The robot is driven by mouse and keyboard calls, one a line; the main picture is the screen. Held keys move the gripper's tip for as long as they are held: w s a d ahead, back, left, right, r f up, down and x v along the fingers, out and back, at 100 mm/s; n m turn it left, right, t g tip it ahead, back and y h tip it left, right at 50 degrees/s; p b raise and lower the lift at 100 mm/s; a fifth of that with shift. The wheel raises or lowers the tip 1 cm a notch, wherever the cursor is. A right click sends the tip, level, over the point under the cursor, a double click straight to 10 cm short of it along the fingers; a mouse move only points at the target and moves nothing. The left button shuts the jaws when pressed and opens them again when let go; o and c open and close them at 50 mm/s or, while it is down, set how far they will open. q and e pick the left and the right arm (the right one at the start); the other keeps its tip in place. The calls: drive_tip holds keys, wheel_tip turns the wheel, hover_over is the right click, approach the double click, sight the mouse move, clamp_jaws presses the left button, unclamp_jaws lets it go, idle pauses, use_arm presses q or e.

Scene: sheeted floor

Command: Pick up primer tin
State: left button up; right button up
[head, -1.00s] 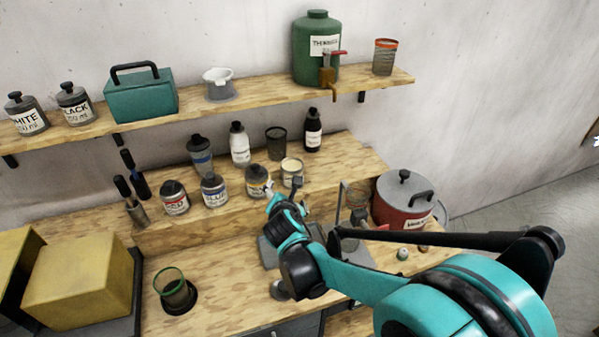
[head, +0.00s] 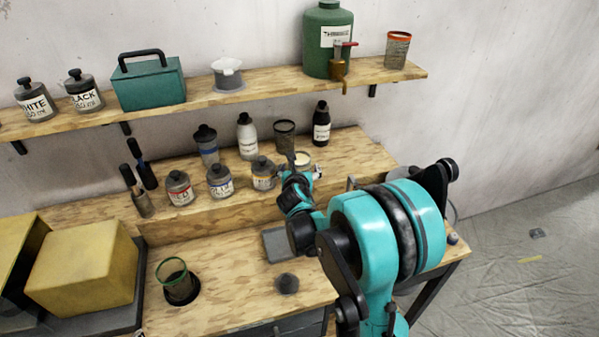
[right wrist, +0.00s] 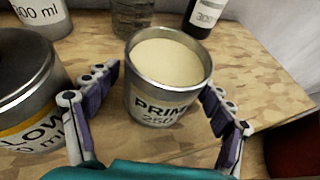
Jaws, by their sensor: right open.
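The primer tin is an open grey metal tin of cream paint with a white label. In the head view the tin (head: 303,157) stands on the raised wooden step, its lower part hidden by my gripper. In the right wrist view the tin (right wrist: 168,62) stands upright in the middle, its label partly readable. My right gripper (right wrist: 160,84) is open, with one finger on each side of the tin. It holds nothing. In the head view the right gripper (head: 301,174) is just in front of the tin. My left gripper is not in view.
A yellow-labelled tin (right wrist: 28,95) stands close beside the left finger. A dark mesh cup (head: 284,134) and a black bottle (head: 321,124) stand behind the primer tin. A shelf (head: 270,88) runs above.

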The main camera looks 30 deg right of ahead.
drive_tip(key=shift+s+r, duration=0.1)
drive_tip(key=c, duration=1.6)
